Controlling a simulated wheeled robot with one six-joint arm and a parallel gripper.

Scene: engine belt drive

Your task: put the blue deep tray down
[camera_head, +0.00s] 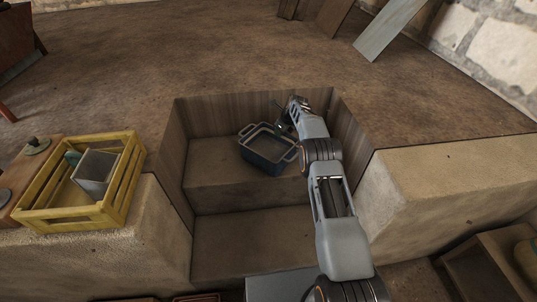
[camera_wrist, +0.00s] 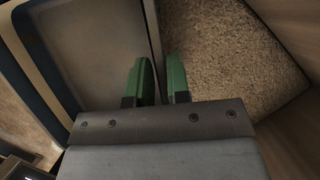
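The blue deep tray (camera_head: 263,158) has a pale inside and a loop handle at each end. In the head view it is over the upper step of a sunken recess; I cannot tell whether its base touches the step. My gripper (camera_head: 284,128) is at its far right rim. In the wrist view the two green fingers of my gripper (camera_wrist: 161,82) are close together, one on each side of the edge of the tray (camera_wrist: 92,40), and appear shut on it. The exact contact is hard to see.
The recess has wooden side walls (camera_head: 176,150) close around the tray, with a lower step (camera_head: 250,245) in front. A yellow crate (camera_head: 75,215) holding a grey box stands on the left ledge. The right ledge (camera_head: 450,190) is bare. A plank leans at the back.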

